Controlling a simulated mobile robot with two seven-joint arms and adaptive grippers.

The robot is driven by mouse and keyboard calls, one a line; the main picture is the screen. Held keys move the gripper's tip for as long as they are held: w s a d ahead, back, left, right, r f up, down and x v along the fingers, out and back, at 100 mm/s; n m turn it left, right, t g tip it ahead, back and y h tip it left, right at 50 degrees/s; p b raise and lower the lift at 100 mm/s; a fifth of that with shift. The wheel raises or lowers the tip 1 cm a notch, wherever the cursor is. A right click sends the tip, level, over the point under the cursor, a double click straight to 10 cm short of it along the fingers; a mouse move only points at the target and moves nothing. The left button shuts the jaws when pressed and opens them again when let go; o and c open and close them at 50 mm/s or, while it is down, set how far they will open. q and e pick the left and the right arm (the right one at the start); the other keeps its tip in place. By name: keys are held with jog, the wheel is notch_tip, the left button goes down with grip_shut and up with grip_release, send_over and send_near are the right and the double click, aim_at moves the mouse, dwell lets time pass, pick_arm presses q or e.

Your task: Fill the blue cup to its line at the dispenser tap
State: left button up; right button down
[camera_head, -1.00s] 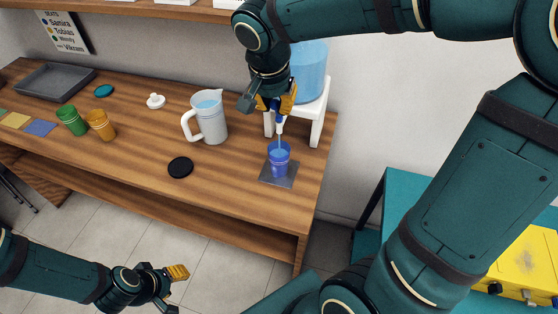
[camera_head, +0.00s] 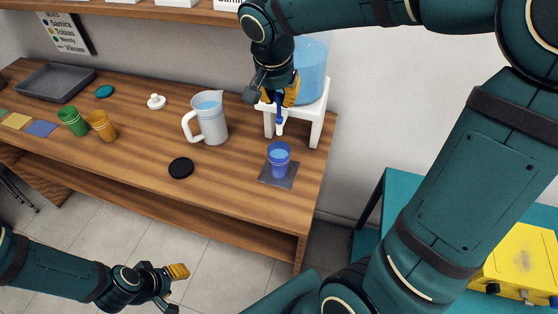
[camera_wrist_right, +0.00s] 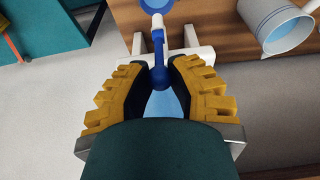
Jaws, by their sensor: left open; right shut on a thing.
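The blue cup (camera_head: 279,168) stands upright on a dark square mat (camera_head: 278,181) at the counter's right end, with light blue water inside; I cannot tell its level against the line. The dispenser tank (camera_head: 313,75) sits on a white stand (camera_head: 317,122). Its tap (camera_head: 280,128) hangs above the cup, with no stream visible. My right gripper (camera_head: 279,100) is shut on the blue tap lever, which also shows between the fingers in the right wrist view (camera_wrist_right: 158,48). My left gripper (camera_head: 176,287) is open and empty, low in front of the counter.
A pitcher with water (camera_head: 210,122) stands left of the dispenser, a black disc (camera_head: 181,168) before it. Green (camera_head: 73,121) and orange (camera_head: 102,125) cups, a white lid (camera_head: 156,102) and a grey tray (camera_head: 56,82) are farther left. A yellow box (camera_head: 520,262) is at right.

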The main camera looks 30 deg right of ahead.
jog(key=shift+w+d, duration=0.25)
dwell(0.3)
jog(key=c, duration=0.8)
grip_release()
